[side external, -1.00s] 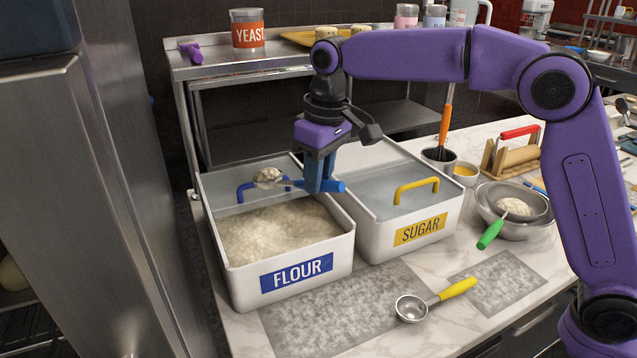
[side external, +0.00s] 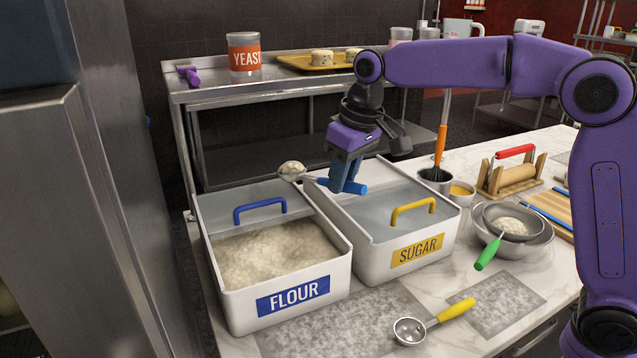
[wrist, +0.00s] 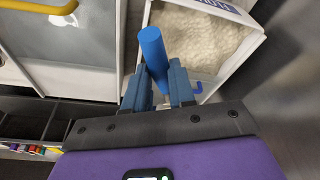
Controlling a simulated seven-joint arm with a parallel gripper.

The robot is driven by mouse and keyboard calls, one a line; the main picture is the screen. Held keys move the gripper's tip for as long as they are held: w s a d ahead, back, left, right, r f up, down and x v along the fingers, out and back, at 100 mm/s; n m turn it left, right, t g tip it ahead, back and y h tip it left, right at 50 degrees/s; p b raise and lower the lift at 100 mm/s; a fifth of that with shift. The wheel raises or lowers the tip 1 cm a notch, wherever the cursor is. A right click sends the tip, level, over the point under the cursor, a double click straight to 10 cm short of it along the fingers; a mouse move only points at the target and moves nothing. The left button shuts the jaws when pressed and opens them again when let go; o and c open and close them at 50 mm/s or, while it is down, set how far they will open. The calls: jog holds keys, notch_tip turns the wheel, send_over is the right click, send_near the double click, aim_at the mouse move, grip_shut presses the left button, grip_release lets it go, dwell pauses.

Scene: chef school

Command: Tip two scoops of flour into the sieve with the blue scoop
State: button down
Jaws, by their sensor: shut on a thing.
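My gripper (side external: 344,188) is shut on the handle of the blue scoop (side external: 356,187) and holds it above the back of the bins. The scoop's metal bowl (side external: 291,169) is heaped with flour. In the wrist view the blue handle (wrist: 152,48) sits between my fingers; the bowl is hidden there. The flour bin (side external: 341,268) is open at the front, with flour (side external: 270,255) inside and a blue-handled lid (side external: 245,198) at the back. The sieve (side external: 488,215) with the green handle (side external: 488,252) rests on a steel bowl (side external: 535,245) at right. White flour (side external: 513,226) lies in the sieve.
The sugar bin (side external: 366,262), lid with yellow handle (side external: 413,208), stands between the flour bin and the sieve. A yellow-handled scoop (side external: 411,329) lies in front.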

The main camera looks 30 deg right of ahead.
jog(key=d+m, duration=0.3)
jog(key=d, duration=1.2)
jog(key=s+d+f+g+h, duration=0.1)
jog(key=s+d+g+h, duration=0.1)
jog(key=s+d, duration=0.3)
jog(key=s+d+f+g+h, duration=0.1)
jog(key=s+d+g+h, duration=0.2)
jog(key=d, duration=1)
jog(key=s+d+f+m+g+h, duration=0.1)
jog(key=s+d+g+h, duration=0.1)
jog(key=s+d+h, duration=0.2)
jog(key=s+d, duration=0.3)
jog(key=d, duration=0.2)
jog(key=shift+s+f+g+h, duration=0.25)
jog(key=shift+f+g+h, duration=0.05)
jog(key=shift+f, duration=0.05)
